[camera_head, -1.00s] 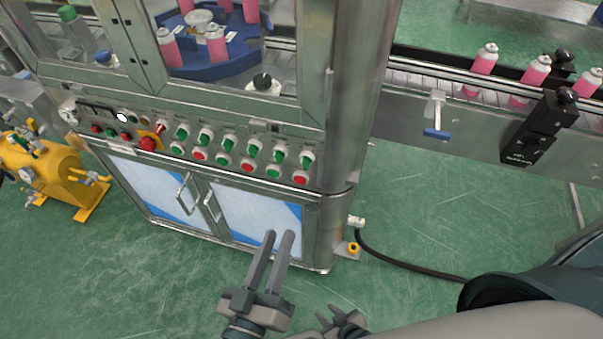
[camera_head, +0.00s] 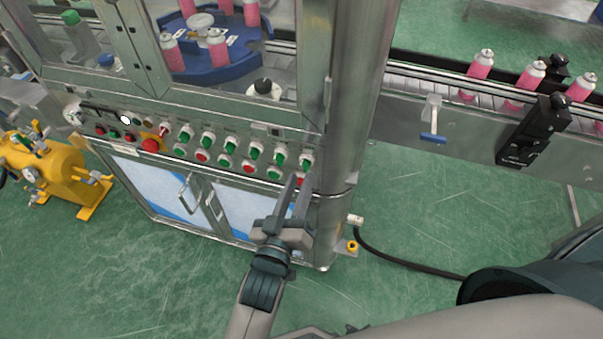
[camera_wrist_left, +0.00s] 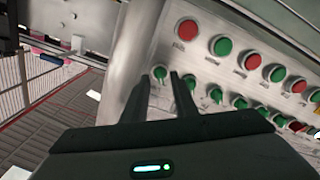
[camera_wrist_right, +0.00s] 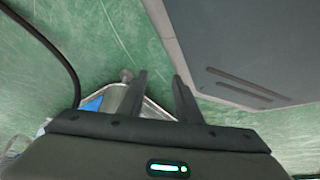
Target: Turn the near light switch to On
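The panel carries a row of switches with green handles, above red and green buttons. The labels are too small to read, so I cannot tell which is the near light switch. The rightmost switch (camera_head: 306,160) is beside the metal column. My left gripper (camera_head: 298,180) is open and empty, just below that switch and in front of the rightmost red button. In the left wrist view the panel is upside down; the end switch (camera_wrist_left: 160,72) appears between the fingertips (camera_wrist_left: 160,80), with no clear contact. My right gripper (camera_wrist_right: 160,78) is open and empty over the floor.
The red emergency knob (camera_head: 151,145) is at the panel's left. Cabinet doors with handles (camera_head: 187,193) lie below. The round column (camera_head: 347,110) stands right of the panel. A conveyor (camera_head: 410,77) with pink cans is further right. A black cable (camera_head: 400,262) lies on the green floor.

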